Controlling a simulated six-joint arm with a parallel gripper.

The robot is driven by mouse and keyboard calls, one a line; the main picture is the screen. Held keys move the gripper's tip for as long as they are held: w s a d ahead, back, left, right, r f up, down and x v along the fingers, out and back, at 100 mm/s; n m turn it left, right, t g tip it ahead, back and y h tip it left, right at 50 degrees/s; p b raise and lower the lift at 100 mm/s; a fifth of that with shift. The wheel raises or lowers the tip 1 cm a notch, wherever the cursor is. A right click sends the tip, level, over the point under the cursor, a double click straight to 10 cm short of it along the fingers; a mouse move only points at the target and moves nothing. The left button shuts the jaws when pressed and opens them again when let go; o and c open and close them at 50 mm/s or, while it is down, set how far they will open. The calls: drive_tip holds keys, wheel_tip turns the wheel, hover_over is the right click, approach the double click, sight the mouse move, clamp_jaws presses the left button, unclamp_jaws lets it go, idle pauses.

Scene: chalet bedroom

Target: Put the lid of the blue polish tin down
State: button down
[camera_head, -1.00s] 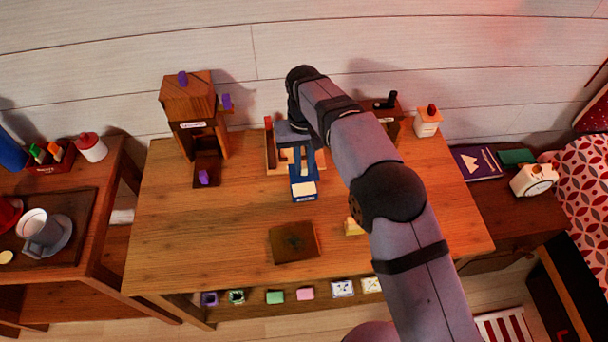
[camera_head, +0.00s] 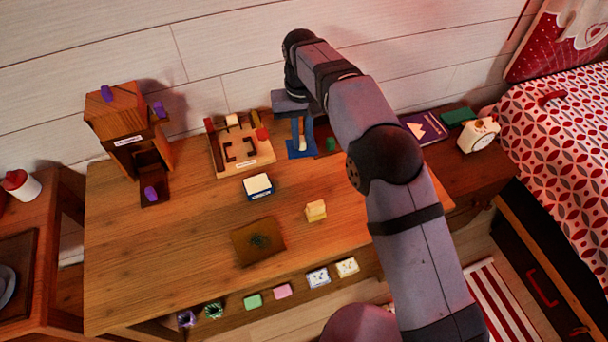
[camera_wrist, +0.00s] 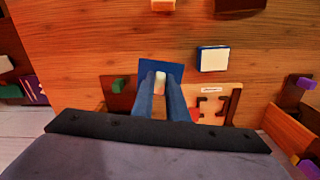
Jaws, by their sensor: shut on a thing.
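The blue polish tin (camera_head: 258,187) stands open on the table, with a pale filling and a blue rim and side. It also shows in the wrist view (camera_wrist: 212,60). My gripper (camera_head: 301,140) is shut on the tin's square blue lid (camera_head: 296,153), to the right of the wooden tray and behind the tin. In the wrist view the lid (camera_wrist: 148,68) lies flat beyond the fingertips, with a pale piece between them. The fingers hide part of the lid. I cannot tell whether the lid touches the table.
A wooden tray (camera_head: 229,166) with dark corner marks is left of the lid. A dark brown holder with a green piece (camera_head: 331,144) is close on its right.

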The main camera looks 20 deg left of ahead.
drive_tip(key=shift+w+d+f, duration=0.25)
drive_tip(key=shift+d+f, duration=0.15)
drive_tip(key=shift+d, duration=0.25)
drive_tip(key=shift+s+f+n, duration=0.1)
drive_tip(key=shift+f+n, duration=0.15)
drive_tip(key=shift+n, duration=0.15)
drive_tip(key=shift+a+f+n, duration=0.1)
drive_tip(key=shift+n, duration=0.5)
drive_tip(key=shift+f+p, duration=1.15)
drive_tip(key=shift+f, duration=3.8)
drive_tip(key=shift+f, duration=0.2)
drive_tip(key=c, duration=1.7)
unclamp_jaws()
drive_tip(key=shift+c, duration=0.2)
